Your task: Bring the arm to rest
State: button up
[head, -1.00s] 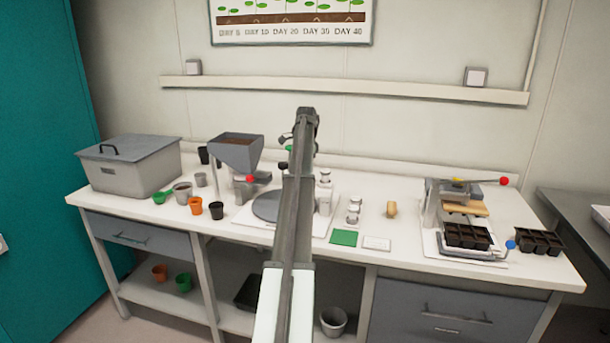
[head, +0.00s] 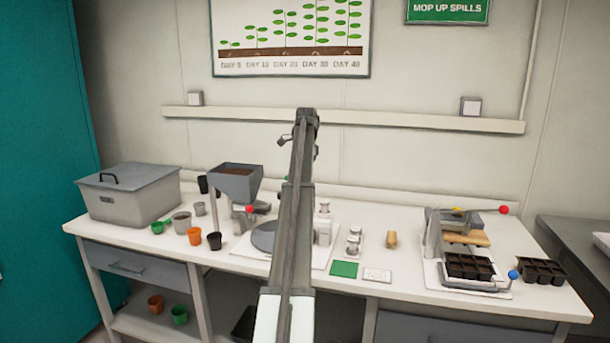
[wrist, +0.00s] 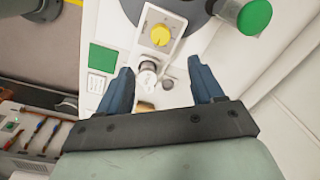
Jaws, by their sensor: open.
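My arm reaches up through the middle of the head view, over the bench. Its upper end stands in front of the wall there, and the jaws are mostly hidden behind it. In the wrist view my gripper (wrist: 162,84) is open, with its two blue fingers wide apart and nothing held between them. Beyond and between the fingers are a silver-topped cylinder (wrist: 147,74) and a panel with a yellow dial (wrist: 160,35), apart from the fingers as far as I can tell.
A green-topped round object (wrist: 254,17) lies at the wrist view's upper right.

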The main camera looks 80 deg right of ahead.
dwell(0.3)
